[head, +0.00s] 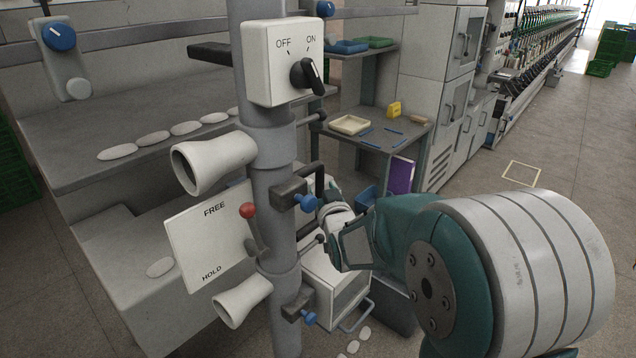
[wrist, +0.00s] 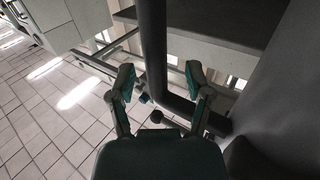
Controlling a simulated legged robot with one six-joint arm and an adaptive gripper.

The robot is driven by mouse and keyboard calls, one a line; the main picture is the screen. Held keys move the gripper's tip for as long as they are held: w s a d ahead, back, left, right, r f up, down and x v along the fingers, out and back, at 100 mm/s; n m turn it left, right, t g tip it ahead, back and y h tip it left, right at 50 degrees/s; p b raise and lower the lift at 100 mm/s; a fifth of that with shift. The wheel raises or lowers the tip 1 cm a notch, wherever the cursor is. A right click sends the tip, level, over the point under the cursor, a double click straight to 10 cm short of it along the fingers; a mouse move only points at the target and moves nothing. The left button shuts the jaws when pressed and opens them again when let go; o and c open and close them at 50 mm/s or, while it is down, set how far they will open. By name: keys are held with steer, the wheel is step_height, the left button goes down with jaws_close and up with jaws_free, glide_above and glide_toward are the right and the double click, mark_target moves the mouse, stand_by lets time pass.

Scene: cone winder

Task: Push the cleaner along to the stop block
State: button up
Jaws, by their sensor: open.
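The cleaner is a grey post (head: 272,200) with white funnel nozzles (head: 213,163), a switch box (head: 283,62) marked OFF and ON, and a dark grab handle (head: 317,172). Its red-knobbed lever (head: 248,211) points up on a plate marked FREE above and HOLD below. A light block with a blue knob (head: 61,57), which looks like the stop block, sits on the rail at the upper left, apart from the post. My gripper (head: 327,218) is beside the handle, right of the post. In the wrist view, my gripper (wrist: 158,82) is open, with the dark handle bar (wrist: 153,45) between its fingers; contact is unclear.
Rails (head: 150,38) run across the upper left. A shelf (head: 75,165) with several pale oval pieces lies behind the post. A side table (head: 385,127) holds a tray and a yellow piece. The tiled floor (head: 480,185) is open at the right.

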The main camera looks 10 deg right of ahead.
steer(key=shift+w+d, duration=0.2)
steer(key=shift+w, duration=1.2)
steer(key=shift+a, duration=0.1)
jaws_close()
